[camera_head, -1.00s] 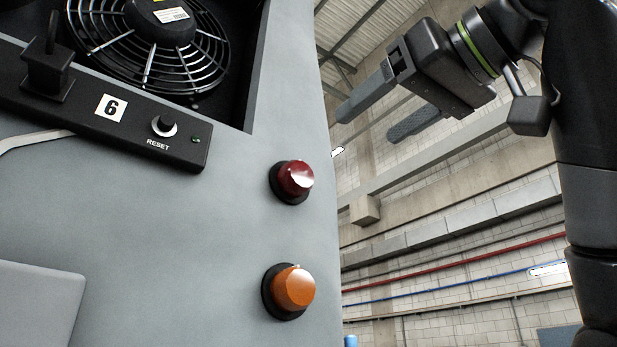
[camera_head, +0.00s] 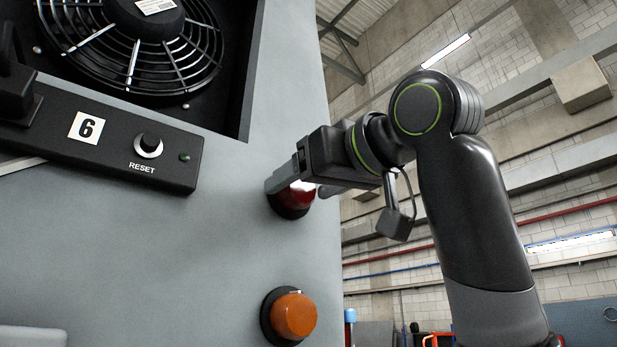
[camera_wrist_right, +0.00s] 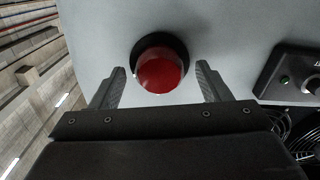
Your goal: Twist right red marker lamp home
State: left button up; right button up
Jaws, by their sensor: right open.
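The red marker lamp (camera_head: 296,196) sits on the grey panel with a black ring behind it, partly hidden by my right gripper in the head view. In the right wrist view the red lamp (camera_wrist_right: 160,72) shows whole, between and just beyond the fingertips. My right gripper (camera_head: 293,186) is open, with one finger on each side of the lamp's line. In the wrist view the right gripper (camera_wrist_right: 162,75) shows a gap between each finger and the lamp. I cannot tell how far the fingertips are from the panel. My left gripper is not in view.
An orange lamp (camera_head: 293,315) sits below the red one. A black RESET control box (camera_head: 110,150) with a knob and a green light is left of the lamps. A fan grille (camera_head: 130,45) is at the top left. Open hall lies right of the panel edge.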

jog(key=c, duration=1)
jog(key=shift+o, duration=0.2)
